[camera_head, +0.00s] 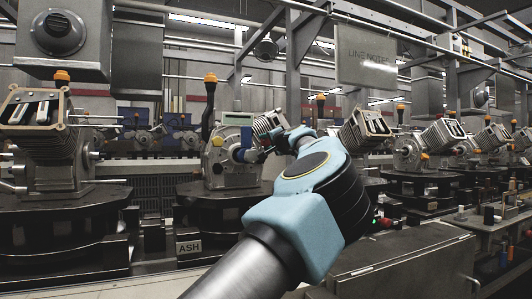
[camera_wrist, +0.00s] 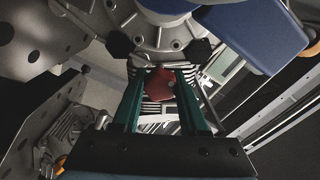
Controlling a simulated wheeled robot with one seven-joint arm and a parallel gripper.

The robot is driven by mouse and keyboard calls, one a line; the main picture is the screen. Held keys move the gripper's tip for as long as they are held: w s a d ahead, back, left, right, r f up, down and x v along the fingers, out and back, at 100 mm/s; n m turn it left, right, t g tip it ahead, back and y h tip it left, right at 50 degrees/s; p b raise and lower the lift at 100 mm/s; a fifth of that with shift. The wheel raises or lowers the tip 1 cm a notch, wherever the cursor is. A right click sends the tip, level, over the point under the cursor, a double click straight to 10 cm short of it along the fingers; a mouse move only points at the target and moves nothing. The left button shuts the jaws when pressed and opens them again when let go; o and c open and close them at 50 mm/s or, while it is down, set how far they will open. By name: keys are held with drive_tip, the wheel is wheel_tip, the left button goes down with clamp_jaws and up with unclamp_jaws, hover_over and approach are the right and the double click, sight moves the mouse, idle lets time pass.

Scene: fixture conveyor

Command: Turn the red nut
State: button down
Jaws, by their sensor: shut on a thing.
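The red nut (camera_wrist: 160,84) shows in the wrist view, at the underside of a grey metal engine housing (camera_wrist: 180,38). My gripper (camera_wrist: 160,77) has two green fingers, one on each side of the nut, and is shut on it. In the head view, my arm reaches to the engine (camera_head: 222,165) on the middle round fixture. The nut cannot be made out there, and my gripper is mostly hidden behind my arm.
Another engine (camera_head: 50,150) stands on a fixture at the left, and several more stand at the right. A hanging sign (camera_head: 366,72) is above. A grey cabinet (camera_head: 410,265) is at the lower right. In the wrist view, a perforated metal plate (camera_wrist: 40,45) is at the left.

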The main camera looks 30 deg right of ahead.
drive_tip(key=n+b, duration=0.4)
drive_tip(key=n, duration=0.1)
drive_tip(key=shift+f+n, duration=0.2)
drive_tip(key=shift+n, duration=0.1)
drive_tip(key=n+b, duration=0.2)
drive_tip(key=n, duration=0.3)
drive_tip(key=shift+r+n, duration=0.1)
drive_tip(key=shift+n, duration=0.2)
drive_tip(key=shift+c, duration=2.2)
unclamp_jaws()
drive_tip(key=shift+s+b, duration=0.15)
drive_tip(key=shift+b, duration=0.15)
drive_tip(key=s+a+b, duration=0.1)
drive_tip(key=s+b, duration=0.1)
drive_tip(key=s, duration=0.8)
drive_tip(key=shift+s+a, duration=0.15)
drive_tip(key=shift+s, duration=0.05)
